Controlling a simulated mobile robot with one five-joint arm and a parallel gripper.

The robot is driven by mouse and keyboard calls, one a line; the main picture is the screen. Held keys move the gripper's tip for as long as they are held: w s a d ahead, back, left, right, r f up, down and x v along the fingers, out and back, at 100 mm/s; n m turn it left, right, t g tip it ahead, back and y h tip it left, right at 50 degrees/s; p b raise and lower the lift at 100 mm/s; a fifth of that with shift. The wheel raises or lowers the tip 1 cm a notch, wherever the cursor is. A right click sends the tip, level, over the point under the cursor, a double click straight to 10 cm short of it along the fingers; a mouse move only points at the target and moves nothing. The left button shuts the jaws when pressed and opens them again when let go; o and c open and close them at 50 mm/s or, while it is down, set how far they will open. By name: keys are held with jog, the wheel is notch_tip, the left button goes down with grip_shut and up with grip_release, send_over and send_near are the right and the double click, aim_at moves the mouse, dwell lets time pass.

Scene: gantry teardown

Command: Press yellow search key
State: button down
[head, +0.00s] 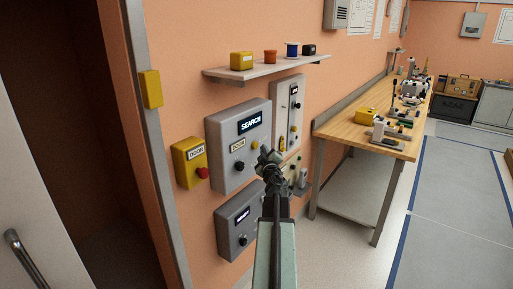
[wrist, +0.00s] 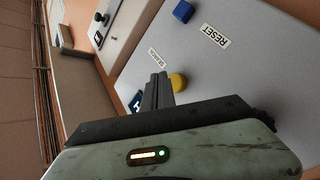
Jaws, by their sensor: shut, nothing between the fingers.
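The yellow search key (wrist: 178,82) is a round button on a grey panel in the wrist view, close to a white SEARCH label (wrist: 156,58). In the head view it shows as a small yellow spot (head: 255,144) on the wall box (head: 224,178) with the lit SEARCH display (head: 250,123). My gripper (head: 264,156) is shut and empty in front of the box, just below and right of the key. In the wrist view its closed fingertips (wrist: 158,76) lie beside the key and overlap its left edge. I cannot tell whether they touch it.
A blue key (wrist: 183,12) sits by a RESET label (wrist: 214,36) on the same panel. A yellow DOOR box (head: 188,160) with a red button is at left. A shelf (head: 270,71) juts out above. A workbench (head: 350,127) stands at right, beside open floor.

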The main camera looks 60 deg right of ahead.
jog(key=s, duration=0.6)
dwell(0.9)
